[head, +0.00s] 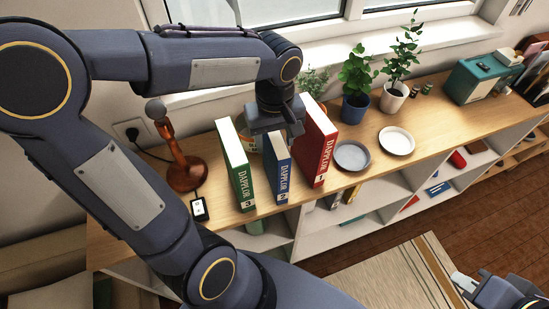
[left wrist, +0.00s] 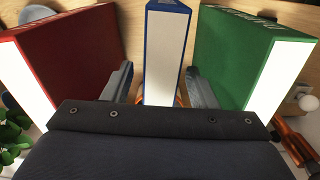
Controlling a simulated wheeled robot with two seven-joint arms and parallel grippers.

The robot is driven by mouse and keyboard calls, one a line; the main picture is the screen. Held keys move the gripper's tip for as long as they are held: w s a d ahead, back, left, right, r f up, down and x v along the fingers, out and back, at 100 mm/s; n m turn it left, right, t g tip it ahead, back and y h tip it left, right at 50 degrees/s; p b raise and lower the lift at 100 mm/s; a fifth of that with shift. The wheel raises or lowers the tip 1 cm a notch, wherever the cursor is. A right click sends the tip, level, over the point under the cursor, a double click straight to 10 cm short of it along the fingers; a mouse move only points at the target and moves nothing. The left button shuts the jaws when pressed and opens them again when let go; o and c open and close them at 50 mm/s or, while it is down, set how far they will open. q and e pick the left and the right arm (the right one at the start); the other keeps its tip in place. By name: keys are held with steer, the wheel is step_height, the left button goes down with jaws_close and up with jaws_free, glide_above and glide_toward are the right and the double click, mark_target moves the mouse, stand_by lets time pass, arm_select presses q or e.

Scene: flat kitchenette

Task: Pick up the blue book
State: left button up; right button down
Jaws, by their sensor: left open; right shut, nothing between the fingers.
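The blue book (head: 278,170) stands upright on the wooden shelf top, between a green book (head: 236,165) and a red book (head: 318,148). My left gripper (head: 277,130) is above and behind the blue book, pointing down. In the left wrist view my left gripper (left wrist: 160,92) is open, with one finger on each side of the blue book (left wrist: 166,50). Gaps show between the fingers and the book. The red book (left wrist: 65,60) and green book (left wrist: 250,60) flank the fingers. My right gripper (head: 466,284) is shut and empty at the lower right, over the floor.
A brown lamp-like stand (head: 183,165) and a small white device (head: 199,208) are left of the books. A grey plate (head: 352,155), a white plate (head: 397,141) and potted plants (head: 357,80) stand to the right. A teal box (head: 478,78) is farther right.

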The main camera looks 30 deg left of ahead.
arm_select(q)
steer(key=shift+f, duration=1.4)
jaws_close()
